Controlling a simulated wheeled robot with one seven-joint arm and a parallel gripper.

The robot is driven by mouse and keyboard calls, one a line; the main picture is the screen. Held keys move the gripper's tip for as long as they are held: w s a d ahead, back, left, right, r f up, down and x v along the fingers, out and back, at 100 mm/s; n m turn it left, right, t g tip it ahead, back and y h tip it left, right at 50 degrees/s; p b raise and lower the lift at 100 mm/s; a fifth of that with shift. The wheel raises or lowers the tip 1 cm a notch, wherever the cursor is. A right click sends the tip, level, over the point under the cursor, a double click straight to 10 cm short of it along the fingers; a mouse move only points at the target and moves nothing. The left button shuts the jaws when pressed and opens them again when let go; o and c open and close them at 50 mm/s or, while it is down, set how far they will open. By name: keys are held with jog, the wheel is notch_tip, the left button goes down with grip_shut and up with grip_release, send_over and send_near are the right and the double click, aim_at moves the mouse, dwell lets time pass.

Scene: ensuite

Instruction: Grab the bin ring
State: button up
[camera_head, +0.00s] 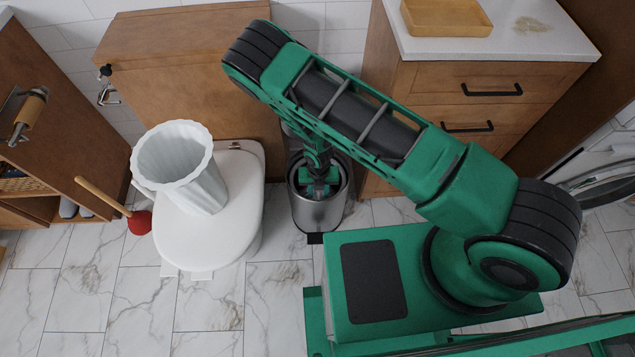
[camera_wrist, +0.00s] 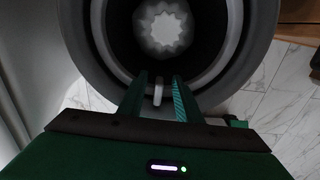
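The metal bin (camera_head: 318,213) stands on the floor beside the toilet, its top open. The bin ring (camera_wrist: 99,28) shows in the wrist view as a grey band around the dark mouth. My gripper (camera_head: 319,188) points down at the bin's mouth in the head view and hides part of it. In the wrist view my gripper (camera_wrist: 158,82) has its two green fingers apart, over the near side of the rim. A small pale tab (camera_wrist: 158,95) shows between the fingers; I cannot tell whether they touch it. A pale star-shaped patch (camera_wrist: 163,28) shows deep inside the bin.
A white fluted container (camera_head: 190,175) stands on the closed toilet lid (camera_head: 225,230) left of the bin. A red plunger (camera_head: 138,222) is further left. A wooden drawer cabinet (camera_head: 450,115) stands close behind on the right. Marble floor is clear in front of the toilet.

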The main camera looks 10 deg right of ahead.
jog(key=shift+f, duration=0.6)
jog(key=shift+c, duration=0.7)
grip_shut()
jog(key=shift+r, duration=0.1)
